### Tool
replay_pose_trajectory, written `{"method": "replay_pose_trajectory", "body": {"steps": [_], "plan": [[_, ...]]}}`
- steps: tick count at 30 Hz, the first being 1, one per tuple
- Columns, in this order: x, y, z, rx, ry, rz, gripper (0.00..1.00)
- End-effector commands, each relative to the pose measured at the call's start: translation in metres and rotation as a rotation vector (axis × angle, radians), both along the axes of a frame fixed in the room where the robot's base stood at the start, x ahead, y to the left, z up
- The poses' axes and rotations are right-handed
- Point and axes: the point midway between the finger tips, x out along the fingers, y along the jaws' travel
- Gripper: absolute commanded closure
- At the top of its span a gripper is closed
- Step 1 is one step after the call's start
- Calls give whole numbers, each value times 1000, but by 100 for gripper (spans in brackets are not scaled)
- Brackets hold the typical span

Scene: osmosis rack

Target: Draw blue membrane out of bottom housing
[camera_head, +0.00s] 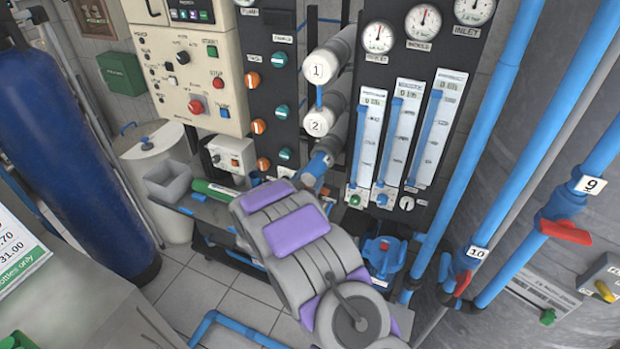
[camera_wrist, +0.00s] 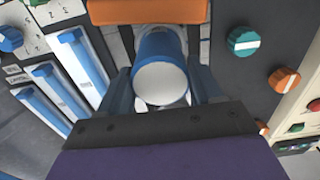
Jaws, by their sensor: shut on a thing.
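The blue membrane (camera_head: 321,162) sticks out of the near end of the bottom housing (camera_head: 334,135), the lowest grey tube, under the two capped ones. In the wrist view the membrane (camera_wrist: 160,50) is a blue cylinder with a round white end face towards me. My gripper (camera_wrist: 163,88) has a finger on each side of it and is shut on it. In the head view my gripper (camera_head: 314,172) is at the membrane's near end, and my arm hides part of the area below. How much of the membrane is still inside the housing is hidden.
White caps marked 1 (camera_head: 319,70) and 2 (camera_head: 317,122) close the housings above. A black panel with flow meters (camera_head: 398,140) stands right, a knob panel (camera_head: 268,95) left. A grey box (camera_head: 168,182) sits on the bench at left. A blue pump (camera_head: 383,256) stands low at right.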

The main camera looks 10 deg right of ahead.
Motion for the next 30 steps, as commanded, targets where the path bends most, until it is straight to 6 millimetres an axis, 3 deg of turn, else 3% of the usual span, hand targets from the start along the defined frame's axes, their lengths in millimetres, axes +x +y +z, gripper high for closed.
{"method": "replay_pose_trajectory", "body": {"steps": [30], "plan": [[-26, 19, -1, -2, 2, 4, 74]]}}
